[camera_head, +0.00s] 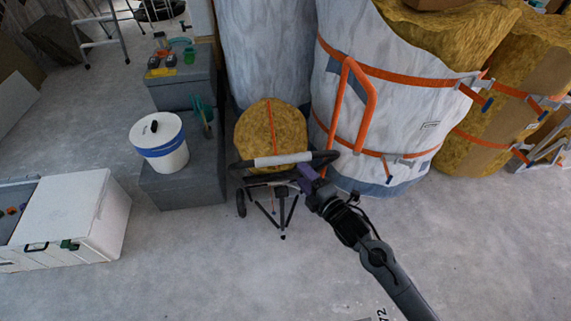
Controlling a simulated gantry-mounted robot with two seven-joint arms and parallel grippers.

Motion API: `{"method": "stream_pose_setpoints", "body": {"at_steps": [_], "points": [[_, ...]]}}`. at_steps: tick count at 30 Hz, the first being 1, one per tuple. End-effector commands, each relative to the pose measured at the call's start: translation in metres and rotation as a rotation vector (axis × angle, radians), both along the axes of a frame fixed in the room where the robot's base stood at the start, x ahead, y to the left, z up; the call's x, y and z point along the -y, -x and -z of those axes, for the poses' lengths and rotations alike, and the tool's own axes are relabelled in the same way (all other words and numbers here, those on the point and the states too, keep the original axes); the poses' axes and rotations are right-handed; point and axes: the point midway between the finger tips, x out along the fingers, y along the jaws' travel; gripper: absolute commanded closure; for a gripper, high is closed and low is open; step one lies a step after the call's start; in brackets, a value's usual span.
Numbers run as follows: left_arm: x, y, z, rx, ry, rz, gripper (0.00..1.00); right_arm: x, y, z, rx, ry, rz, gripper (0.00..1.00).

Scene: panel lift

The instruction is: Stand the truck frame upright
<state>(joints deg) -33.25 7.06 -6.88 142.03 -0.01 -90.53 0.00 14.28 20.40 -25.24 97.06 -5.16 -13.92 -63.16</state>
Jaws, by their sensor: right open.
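A black wheeled frame (284,161), which looks like the truck frame, is in the middle of the camera_head view. It has a bar with a pale grip section, a dark wheel at its lower left and thin legs below. I cannot tell how far it tilts. My right gripper (307,176) has purple jaws and is open at the right part of this frame, just below the bar. Whether the bar lies between the jaws is hidden. My left gripper is not in view.
Large wrapped rolls (405,110) with orange straps and an orange tubular handle (369,105) stand behind. A round yellow-brown bale (270,125) is behind the frame. A white bucket (159,143) on a grey box (180,183) and a white chest (75,215) are left. Front floor is clear.

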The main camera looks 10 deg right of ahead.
Motion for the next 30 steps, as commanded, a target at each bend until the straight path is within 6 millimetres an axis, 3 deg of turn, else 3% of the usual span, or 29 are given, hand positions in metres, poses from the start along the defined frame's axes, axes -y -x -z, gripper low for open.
{"method": "stream_pose_setpoints", "body": {"at_steps": [8, 21, 30], "points": [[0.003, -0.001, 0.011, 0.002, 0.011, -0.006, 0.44, -0.011, -0.025, 0.001, 0.009, -0.002, 0.001, 0.44], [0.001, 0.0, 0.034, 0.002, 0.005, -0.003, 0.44, -0.039, -0.084, 0.006, 0.007, -0.002, 0.001, 0.44], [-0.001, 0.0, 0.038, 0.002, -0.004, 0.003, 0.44, -0.046, -0.099, 0.005, 0.008, 0.0, 0.0, 0.44]]}}
